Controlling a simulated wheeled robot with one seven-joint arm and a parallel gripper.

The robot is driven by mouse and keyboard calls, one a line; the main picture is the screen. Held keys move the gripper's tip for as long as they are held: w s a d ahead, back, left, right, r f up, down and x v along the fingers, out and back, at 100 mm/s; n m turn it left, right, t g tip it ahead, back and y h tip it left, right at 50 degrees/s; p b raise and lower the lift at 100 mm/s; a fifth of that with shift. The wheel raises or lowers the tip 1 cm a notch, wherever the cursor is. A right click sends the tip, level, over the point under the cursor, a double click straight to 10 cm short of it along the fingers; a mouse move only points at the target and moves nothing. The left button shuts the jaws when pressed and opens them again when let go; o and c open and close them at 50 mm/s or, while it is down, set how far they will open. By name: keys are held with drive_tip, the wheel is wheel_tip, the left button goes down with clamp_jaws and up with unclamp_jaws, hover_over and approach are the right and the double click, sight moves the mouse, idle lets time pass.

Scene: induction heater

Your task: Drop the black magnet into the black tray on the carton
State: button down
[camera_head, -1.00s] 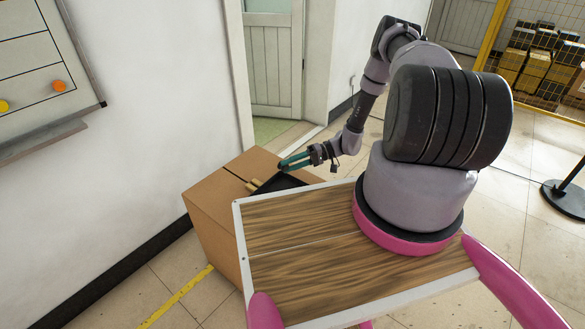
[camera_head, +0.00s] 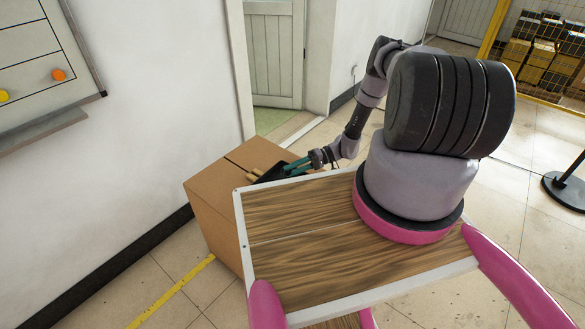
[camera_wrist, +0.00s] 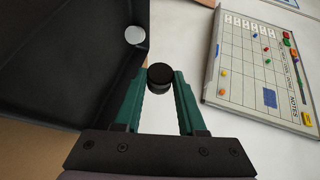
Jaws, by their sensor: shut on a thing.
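The black magnet (camera_wrist: 160,75) is a small dark round piece, held between the green fingertips of my gripper (camera_wrist: 160,82) in the wrist view. The black tray (camera_wrist: 70,55) fills the left of that view, with its edge close beside the left finger. In the head view the tray (camera_head: 262,163) rests on top of the brown carton (camera_head: 222,210), partly hidden. My gripper (camera_head: 292,168) is at the tray's right side there. The magnet cannot be made out in the head view.
A pale round piece (camera_wrist: 136,35) shows at the tray in the wrist view. Tan cylindrical things (camera_head: 254,174) are at the tray in the head view. A whiteboard (camera_wrist: 258,65) with coloured magnets hangs on the wall, which stands left of the carton in the head view.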

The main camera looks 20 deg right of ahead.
drive_tip(key=shift+c, duration=2.1)
unclamp_jaws()
drive_tip(key=v, duration=1)
drive_tip(key=shift+d, duration=0.4)
drive_tip(key=shift+w+r, duration=0.1)
